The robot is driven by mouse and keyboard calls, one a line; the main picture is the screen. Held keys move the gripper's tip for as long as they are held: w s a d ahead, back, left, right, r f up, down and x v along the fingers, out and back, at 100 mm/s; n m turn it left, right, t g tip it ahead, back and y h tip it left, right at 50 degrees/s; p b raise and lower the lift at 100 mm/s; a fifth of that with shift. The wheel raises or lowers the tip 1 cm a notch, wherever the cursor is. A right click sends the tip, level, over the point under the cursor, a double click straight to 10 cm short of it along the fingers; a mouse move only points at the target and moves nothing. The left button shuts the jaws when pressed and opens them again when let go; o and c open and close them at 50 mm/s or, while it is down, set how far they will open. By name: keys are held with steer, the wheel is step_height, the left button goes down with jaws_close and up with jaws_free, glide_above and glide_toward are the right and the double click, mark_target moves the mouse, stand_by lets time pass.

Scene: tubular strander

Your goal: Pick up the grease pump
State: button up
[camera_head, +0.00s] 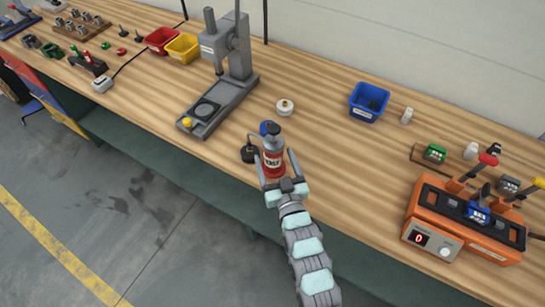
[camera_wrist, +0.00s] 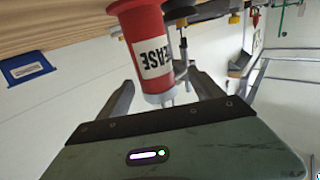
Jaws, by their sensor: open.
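The grease pump (camera_head: 272,163) is a red cylinder with a white label and a grey top, standing near the front edge of the wooden bench. My gripper (camera_head: 274,158) is open, with one finger on each side of the pump in the head view. In the wrist view the gripper (camera_wrist: 162,80) shows its fingers spread to either side of the pump's near end. I cannot tell whether a finger touches it.
A black round part with a bent thin tube (camera_head: 249,152) and a blue knob stand close by the pump. A grey press stand (camera_head: 228,75) is behind left. A white round part (camera_head: 285,107) and a blue bin (camera_head: 368,102) lie behind. An orange device (camera_head: 465,225) is right.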

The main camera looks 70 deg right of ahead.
mark_target(271, 139)
steer(key=x, duration=0.7)
steer(key=shift+s+d+r+b, duration=0.15)
steer(key=shift+d+r+b, duration=0.15)
steer(key=shift+d+r, duration=0.05)
jaws_close()
stand_by(0.5)
